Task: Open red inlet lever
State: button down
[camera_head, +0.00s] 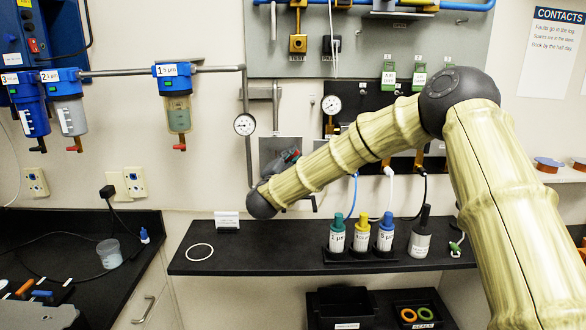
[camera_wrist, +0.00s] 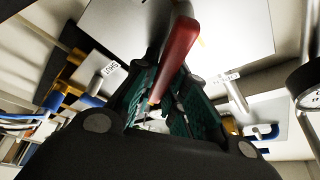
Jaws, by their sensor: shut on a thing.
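A red lever (camera_wrist: 176,58) runs down from the top of the wrist view, in front of a pale plate, and its lower end is between the fingers of my gripper (camera_wrist: 163,102). The dark fingers with green pads are closed around this end. In the head view my gripper (camera_head: 284,163) is at a grey wall plate, with a bit of red (camera_head: 294,155) showing beside it. My own arm hides much of that spot. The lever's pivot is not clearly visible.
A round gauge (camera_head: 244,124) and a vertical pipe stand just left of my gripper. Filter bowls (camera_head: 179,113) with small red taps hang further left. Below, a black shelf (camera_head: 290,262) bears several labelled bottles (camera_head: 337,240). A small white label (camera_wrist: 111,69) shows near the fingers.

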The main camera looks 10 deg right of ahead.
aim_at(275, 151)
jog(key=n+t+b, duration=0.1)
jog(key=n, duration=0.1)
jog(key=a+r+n+t+y+b, duration=0.1)
jog(key=n, duration=0.2)
jog(key=a+n+y+b, duration=0.1)
jog(key=n, duration=0.1)
jog(key=shift+w+a+r+t+b, duration=0.1)
jog(key=shift+w+r+t+b, duration=0.05)
jog(key=shift+t+b, duration=0.2)
jog(key=n, duration=0.1)
jog(key=a+n+t+y+b, duration=0.1)
jog(key=n, duration=0.1)
jog(key=n+y, duration=0.1)
jog(key=n, duration=0.1)
jog(key=shift+w+a+r+b, duration=0.15)
jog(key=shift+r+b, duration=0.1)
jog(key=shift+b, duration=0.05)
jog(key=shift+w+a+n+t+y+b, duration=0.1)
jog(key=shift+a+n+t+y+b, duration=0.15)
jog(key=shift+n+y, duration=0.45)
jog(key=shift+a+n+t+y+b, duration=0.1)
jog(key=shift+a+n+y+b, duration=0.2)
jog(key=shift+n, duration=0.8)
jog(key=c, duration=1.4)
grip_release()
jog(key=shift+w, duration=0.1)
jog(key=shift+c, duration=0.2)
jog(key=shift+r, duration=0.1)
